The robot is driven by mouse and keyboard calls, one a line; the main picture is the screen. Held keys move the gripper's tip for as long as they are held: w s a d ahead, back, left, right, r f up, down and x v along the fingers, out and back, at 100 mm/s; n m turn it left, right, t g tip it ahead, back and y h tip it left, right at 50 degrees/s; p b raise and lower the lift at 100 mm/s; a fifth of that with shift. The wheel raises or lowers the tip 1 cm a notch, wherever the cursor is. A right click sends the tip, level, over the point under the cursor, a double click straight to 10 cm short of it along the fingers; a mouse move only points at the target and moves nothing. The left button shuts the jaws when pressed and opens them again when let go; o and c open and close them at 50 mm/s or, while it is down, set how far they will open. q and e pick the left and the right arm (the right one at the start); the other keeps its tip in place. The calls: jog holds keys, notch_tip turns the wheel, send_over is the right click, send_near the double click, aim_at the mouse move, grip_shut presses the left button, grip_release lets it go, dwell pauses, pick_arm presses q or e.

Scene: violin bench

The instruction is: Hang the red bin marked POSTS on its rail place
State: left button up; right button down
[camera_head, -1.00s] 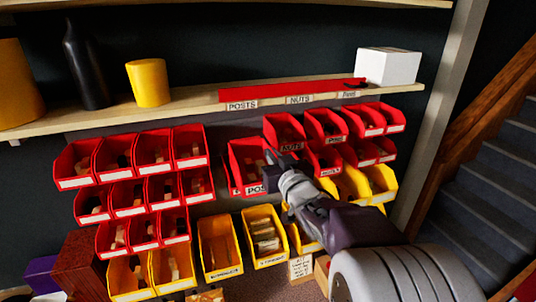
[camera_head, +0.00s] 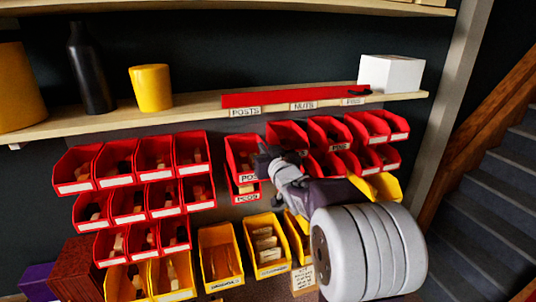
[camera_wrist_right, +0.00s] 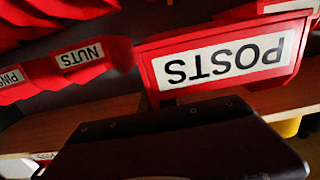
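The red bin marked POSTS (camera_head: 238,150) is upright below the POSTS label (camera_head: 245,112) on the shelf edge, left of the red NUTS bin (camera_head: 286,133). Whether its back touches the rail cannot be seen. My right gripper (camera_head: 264,162) is at the bin's right front and appears shut on it; the fingertips are partly hidden. In the right wrist view the POSTS bin (camera_wrist_right: 222,60) shows upside down, close beyond a dark gripper part (camera_wrist_right: 180,140). My left gripper is not in view.
A lower red bin (camera_head: 246,198) sits directly beneath. Red bins (camera_head: 130,160) hang at left, with a gap between them and the POSTS bin. Yellow bins (camera_head: 220,255) stand below. A shelf (camera_head: 190,108) runs above, carrying a white box (camera_head: 391,73).

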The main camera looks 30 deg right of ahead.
aim_at(257, 136)
jog(key=x, duration=0.3)
jog(key=shift+w+d+r, duration=0.1)
jog(key=shift+w+r, duration=0.05)
jog(key=shift+p+x, duration=0.6)
jog(key=shift+x, duration=2.05)
jog(key=shift+r, duration=0.15)
jog(key=shift+p+x, duration=0.55)
jog(key=shift+x, duration=1)
jog(key=shift+f+b, duration=0.95)
jog(key=shift+b, duration=0.05)
dwell(0.5)
jog(key=c, duration=1.6)
grip_release()
jog(key=shift+o, duration=0.2)
